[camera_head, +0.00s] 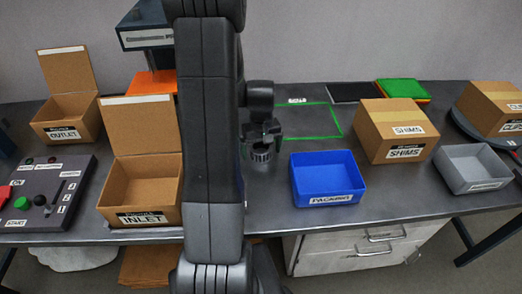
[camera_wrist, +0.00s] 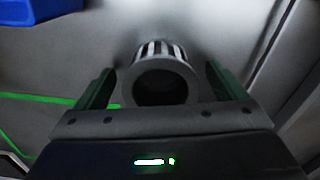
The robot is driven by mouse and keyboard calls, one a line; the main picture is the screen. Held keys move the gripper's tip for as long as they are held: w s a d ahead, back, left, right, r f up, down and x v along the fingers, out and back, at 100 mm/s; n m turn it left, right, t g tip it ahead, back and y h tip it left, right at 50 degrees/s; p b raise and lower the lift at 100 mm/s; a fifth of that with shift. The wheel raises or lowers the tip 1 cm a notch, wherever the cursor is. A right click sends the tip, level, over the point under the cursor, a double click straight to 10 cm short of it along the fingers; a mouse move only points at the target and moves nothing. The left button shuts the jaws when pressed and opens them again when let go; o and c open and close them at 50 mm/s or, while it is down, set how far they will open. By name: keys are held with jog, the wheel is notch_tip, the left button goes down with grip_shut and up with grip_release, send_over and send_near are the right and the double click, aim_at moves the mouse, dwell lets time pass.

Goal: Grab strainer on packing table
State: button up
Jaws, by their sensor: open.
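The strainer (camera_wrist: 163,72) is a grey, slotted cylinder with a dark round opening. In the wrist view it stands between the two spread fingers of my gripper (camera_wrist: 166,88), with a gap visible on each side. In the head view the strainer (camera_head: 261,156) shows just under my gripper (camera_head: 262,140), on the dark grey packing table (camera_head: 270,195). My gripper is open around or just above it; I cannot tell the exact height. My arm hides part of the table to the left.
A blue PACKING bin (camera_head: 325,180) stands close to the right of the strainer. A green taped outline (camera_head: 340,125) lies behind it. The INLET box (camera_head: 140,185) is left of my arm. The SHIMS box (camera_head: 395,130) and a grey bin (camera_head: 475,168) are farther right.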

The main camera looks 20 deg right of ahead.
jog(key=shift+f, duration=0.1)
jog(key=c, duration=1.2)
jog(key=shift+w, duration=0.1)
